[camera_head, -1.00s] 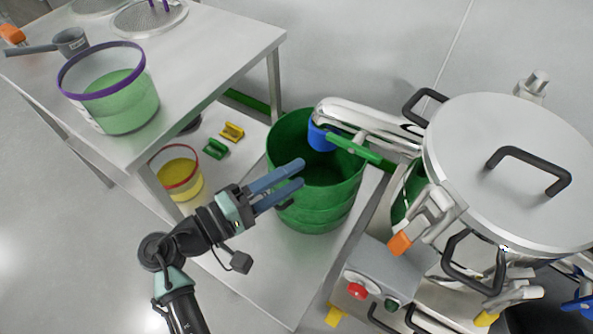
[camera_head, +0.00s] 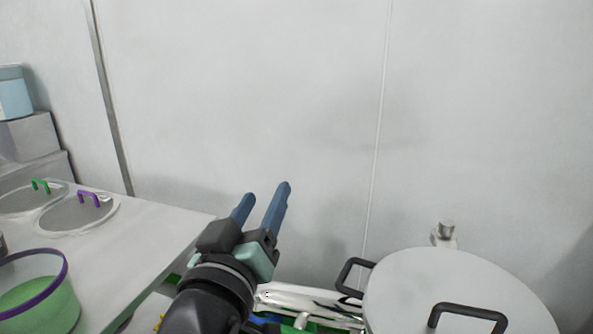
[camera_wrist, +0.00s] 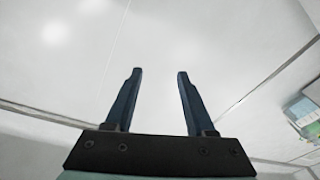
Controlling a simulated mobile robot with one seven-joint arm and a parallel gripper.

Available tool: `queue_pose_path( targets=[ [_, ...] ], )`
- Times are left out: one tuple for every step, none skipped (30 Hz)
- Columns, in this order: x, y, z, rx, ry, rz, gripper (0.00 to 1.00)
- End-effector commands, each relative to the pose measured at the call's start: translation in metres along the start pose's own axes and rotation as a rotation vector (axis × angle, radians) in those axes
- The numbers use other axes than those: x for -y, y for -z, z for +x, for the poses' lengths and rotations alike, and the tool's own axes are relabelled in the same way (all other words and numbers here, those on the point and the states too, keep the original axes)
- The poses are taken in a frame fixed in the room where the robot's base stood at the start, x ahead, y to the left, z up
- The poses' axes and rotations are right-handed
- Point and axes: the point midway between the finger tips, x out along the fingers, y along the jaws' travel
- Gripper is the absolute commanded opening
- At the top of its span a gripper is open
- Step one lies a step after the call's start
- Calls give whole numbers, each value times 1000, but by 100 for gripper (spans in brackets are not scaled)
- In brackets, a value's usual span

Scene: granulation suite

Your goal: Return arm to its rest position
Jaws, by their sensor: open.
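My gripper (camera_head: 268,200) is raised in front of the pale wall in the head view, its two blue fingers pointing up and slightly right. The fingers are apart with nothing between them. In the wrist view my gripper (camera_wrist: 158,75) is open and empty against a bright, plain surface. My arm rises from the bottom edge of the head view and hides part of what lies behind it.
A steel table (camera_head: 150,240) at left bears a purple-rimmed tub of green material (camera_head: 45,300) and round sieves (camera_head: 75,213). A lidded steel vessel (camera_head: 400,285) stands at lower right.

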Motion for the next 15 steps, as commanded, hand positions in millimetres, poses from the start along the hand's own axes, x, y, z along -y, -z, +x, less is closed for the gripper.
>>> queue_pose_path(
  targets=[
    [-28, 33, -5, -101, -9, 92, 55],
    [-42, 51, -9, -160, -7, 140, 55],
    [-61, 74, -18, -240, -6, 200, 55],
    [-74, 91, -25, -300, -5, 242, 55],
    [-89, 107, -34, -361, -5, 283, 55],
    [-107, 128, -48, -443, -2, 332, 55],
    [-120, 142, -60, -504, -1, 366, 55],
    [-133, 156, -72, -565, 2, 397, 55],
    [-150, 174, -92, -649, 6, 436, 55],
    [-163, 186, -107, -712, 9, 463, 55],
    [-174, 197, -123, -776, 14, 488, 55],
    [-181, 222, -117, -765, 23, 490, 55],
    [-185, 232, -114, -758, 24, 488, 55],
    [-188, 241, -112, -756, 24, 487, 55],
    [-193, 252, -111, -754, 24, 487, 55]
  ],
)
